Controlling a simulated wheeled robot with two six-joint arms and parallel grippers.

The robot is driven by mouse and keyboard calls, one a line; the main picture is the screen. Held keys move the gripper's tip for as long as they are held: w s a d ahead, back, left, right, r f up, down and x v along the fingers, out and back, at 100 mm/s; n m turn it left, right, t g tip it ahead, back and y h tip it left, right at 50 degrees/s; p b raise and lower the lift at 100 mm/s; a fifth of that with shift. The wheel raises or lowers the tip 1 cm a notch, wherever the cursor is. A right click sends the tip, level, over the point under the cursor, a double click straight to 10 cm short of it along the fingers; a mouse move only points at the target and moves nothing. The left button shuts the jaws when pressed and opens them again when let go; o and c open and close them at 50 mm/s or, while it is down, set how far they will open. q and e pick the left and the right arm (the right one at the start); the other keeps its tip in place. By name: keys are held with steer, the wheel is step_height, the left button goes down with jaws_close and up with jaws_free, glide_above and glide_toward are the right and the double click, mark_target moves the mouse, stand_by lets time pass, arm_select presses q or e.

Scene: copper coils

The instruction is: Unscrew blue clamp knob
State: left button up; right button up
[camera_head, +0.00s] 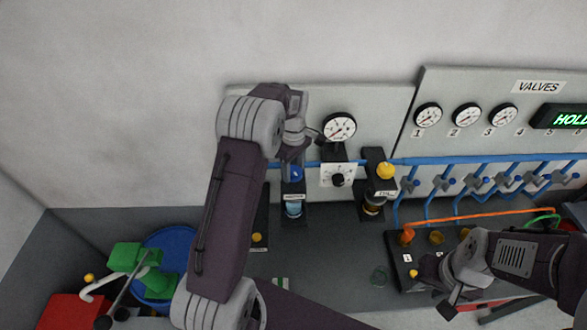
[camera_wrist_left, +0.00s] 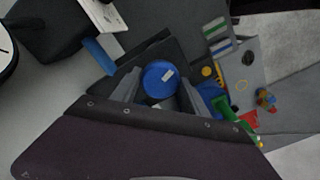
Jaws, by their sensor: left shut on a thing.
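The blue clamp knob (camera_head: 295,173) sits on the left dark clamp stand, above a vial of light blue liquid (camera_head: 293,207). In the left wrist view the knob (camera_wrist_left: 160,77) is a round blue cap with a small white mark, between my two grey fingers. My left gripper (camera_head: 293,158) reaches down from above and is shut on the knob; its fingertips are partly hidden in the head view. My right gripper (camera_head: 437,293) is low at the right, by the black block (camera_head: 396,262); its finger gap is unclear.
A yellow-knobbed clamp (camera_head: 385,170) with a brown vial stands to the right, a gauge (camera_head: 339,127) above. Blue pipes (camera_head: 470,160) run along the wall. A blue bowl (camera_head: 171,240) with green pieces and a red box (camera_head: 72,311) are lower left. Grey bench between is mostly clear.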

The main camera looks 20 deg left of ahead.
mark_target(294, 170)
arm_select(q)
steer(key=n, duration=1.3)
steer(key=shift+r+n, duration=0.1)
steer(key=shift+n, duration=0.3)
stand_by(0.4)
steer(key=o, duration=1.4)
steer(key=shift+c, duration=0.2)
steer(key=shift+r+b, duration=0.2)
steer(key=shift+b, duration=0.2)
step_height(294, 170, up, 9)
steer(key=shift+f+b, duration=0.2)
steer(key=shift+b, duration=0.95)
